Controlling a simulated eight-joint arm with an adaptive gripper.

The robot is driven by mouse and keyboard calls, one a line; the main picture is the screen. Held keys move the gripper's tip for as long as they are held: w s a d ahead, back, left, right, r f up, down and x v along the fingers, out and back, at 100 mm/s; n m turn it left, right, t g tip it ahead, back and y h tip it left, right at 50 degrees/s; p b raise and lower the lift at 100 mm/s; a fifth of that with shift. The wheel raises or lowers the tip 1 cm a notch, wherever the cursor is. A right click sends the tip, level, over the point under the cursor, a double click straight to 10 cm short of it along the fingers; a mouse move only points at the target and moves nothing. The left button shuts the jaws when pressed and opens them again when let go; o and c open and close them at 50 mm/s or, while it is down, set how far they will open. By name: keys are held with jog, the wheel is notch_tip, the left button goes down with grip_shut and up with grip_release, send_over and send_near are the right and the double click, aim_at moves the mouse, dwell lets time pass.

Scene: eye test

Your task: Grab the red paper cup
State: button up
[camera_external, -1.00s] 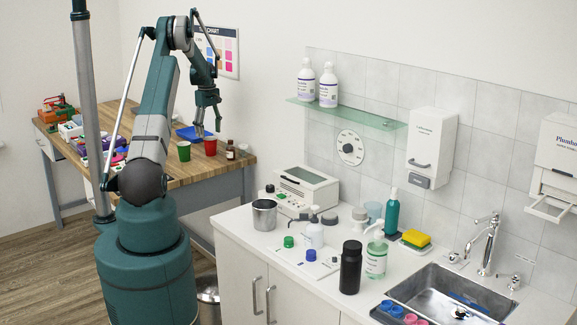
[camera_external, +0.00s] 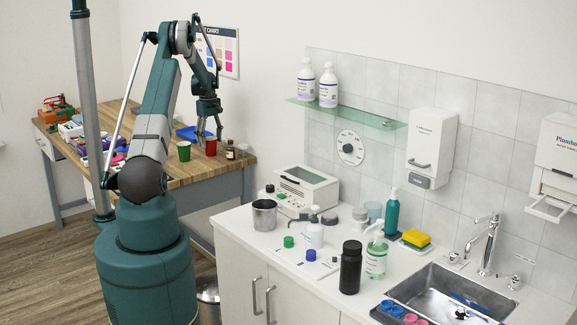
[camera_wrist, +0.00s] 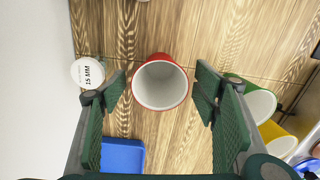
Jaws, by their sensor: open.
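The red paper cup (camera_wrist: 160,84), white inside, stands upright on the wooden table, seen from above in the wrist view. In the external view the red cup (camera_external: 210,147) is at the table's near right part, partly hidden by my fingers. My gripper (camera_wrist: 161,88) is open, with one green finger pad on each side of the cup in the wrist picture and a gap to both. In the external view my gripper (camera_external: 209,138) points down over the cup. I cannot tell exactly how high the fingertips are above the table.
A green cup (camera_external: 183,151) stands just left of the red one. A brown bottle (camera_external: 230,150) with a white cap (camera_wrist: 87,73) stands on its other side. A blue tray (camera_wrist: 122,156) lies close by. A yellow cup (camera_wrist: 277,137) shows beyond the green cup (camera_wrist: 259,102).

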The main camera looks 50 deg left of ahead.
jog(key=c, duration=0.7)
jog(key=shift+c, duration=0.2)
notch_tip(320, 180, up, 10)
jog(key=shift+b, duration=0.35)
dwell(0.6)
